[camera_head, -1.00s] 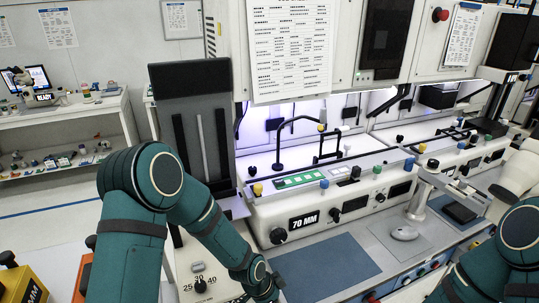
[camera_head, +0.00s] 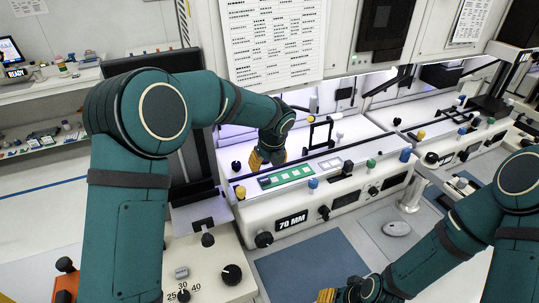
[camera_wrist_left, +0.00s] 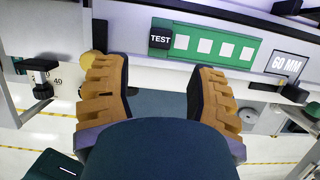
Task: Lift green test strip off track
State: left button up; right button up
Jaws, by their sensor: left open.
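The green test strip (camera_head: 287,176) with pale squares lies on the track along the top of the white bonder front. In the left wrist view the strip (camera_wrist_left: 248,53) has a black block marked TEST (camera_wrist_left: 161,37) at its left end. My left gripper (camera_head: 266,158) is just behind and above the strip, pointing down. In the left wrist view its two orange fingers (camera_wrist_left: 160,68) are spread wide with nothing between them, and the strip appears beyond their tips. My right gripper (camera_head: 327,296) shows only partly at the bottom edge; its jaws are unclear.
A yellow knob (camera_head: 240,192) and a blue knob (camera_head: 313,183) stand near the strip's ends. A plate marked 60 MM (camera_wrist_left: 288,64) is right of it. A black bracket (camera_head: 320,132) rises behind. A blue mat (camera_head: 310,264) lies in front, mostly clear.

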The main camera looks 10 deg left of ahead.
aim_at(264, 180)
pick_arm(q)
jog(key=b+x, duration=0.4)
jog(key=x, duration=0.5)
jog(key=shift+b, duration=0.35)
pick_arm(e)
notch_tip(264, 180, down, 5)
jog(key=shift+f, duration=0.15)
pick_arm(q)
jog(key=shift+w+f, duration=0.1)
jog(key=shift+f, duration=0.45)
pick_arm(e)
jog(key=shift+f, duration=0.15)
pick_arm(q)
grip_shut()
jog(key=shift+r+p, duration=2)
jog(key=shift+r, duration=0.55)
pick_arm(e)
jog(key=shift+r, duration=2.15)
